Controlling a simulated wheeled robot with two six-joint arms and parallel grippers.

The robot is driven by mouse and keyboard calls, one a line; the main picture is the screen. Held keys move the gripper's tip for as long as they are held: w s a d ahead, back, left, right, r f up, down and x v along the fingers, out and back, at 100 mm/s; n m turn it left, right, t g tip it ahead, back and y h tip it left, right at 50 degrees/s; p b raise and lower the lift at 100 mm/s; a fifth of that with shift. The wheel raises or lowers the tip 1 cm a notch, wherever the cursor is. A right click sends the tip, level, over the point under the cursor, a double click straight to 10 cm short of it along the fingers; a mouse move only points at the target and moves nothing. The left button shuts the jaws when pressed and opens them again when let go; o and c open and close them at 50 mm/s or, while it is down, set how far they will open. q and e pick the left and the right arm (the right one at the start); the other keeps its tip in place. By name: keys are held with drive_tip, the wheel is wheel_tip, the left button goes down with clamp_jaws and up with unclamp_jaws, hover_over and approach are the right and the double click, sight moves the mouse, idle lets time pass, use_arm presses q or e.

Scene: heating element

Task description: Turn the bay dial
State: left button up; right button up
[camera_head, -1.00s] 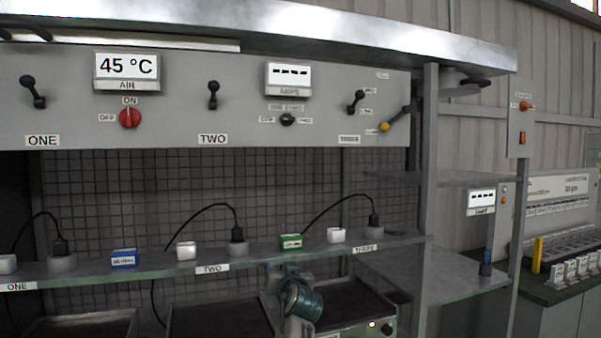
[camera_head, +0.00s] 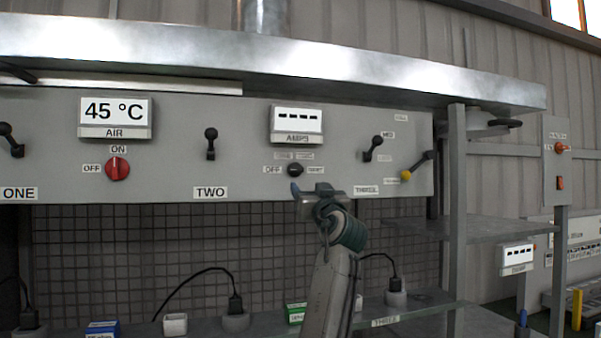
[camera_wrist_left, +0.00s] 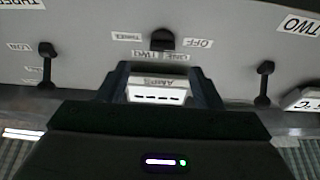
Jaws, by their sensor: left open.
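The bay dial (camera_head: 295,170) is a small black knob on the grey panel under the AMPS display (camera_head: 297,121). Its OFF label (camera_head: 271,170) is on its left, with small labels above and to the right. In the left wrist view the panel appears upside down, and the dial (camera_wrist_left: 162,40) is just past my fingertips. My left gripper (camera_head: 316,190) is at the panel, just below and right of the dial. In the wrist view its two fingers (camera_wrist_left: 160,80) are spread, with the AMPS display showing between them. The dial looks free of the fingers. My right gripper is out of view.
Black levers (camera_head: 211,143) and (camera_head: 373,148) flank the dial. A red AIR knob (camera_head: 118,169) is at left, and a yellow-tipped lever (camera_head: 416,167) at right. The metal hood (camera_head: 300,75) overhangs above. The shelf (camera_head: 270,325) with sockets and small boxes lies below.

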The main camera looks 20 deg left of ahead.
sight(297, 171)
use_arm(q)
drive_tip(key=p+x, duration=0.1)
drive_tip(key=x, duration=0.2)
drive_tip(key=p+x, duration=0.2)
drive_tip(key=x, duration=0.1)
drive_tip(key=p+x, duration=0.2)
drive_tip(key=x, duration=0.1)
drive_tip(key=shift+s+a+r, duration=0.15)
drive_tip(key=shift+r, duration=0.3)
drive_tip(key=shift+a, duration=0.1)
drive_tip(key=c, duration=1)
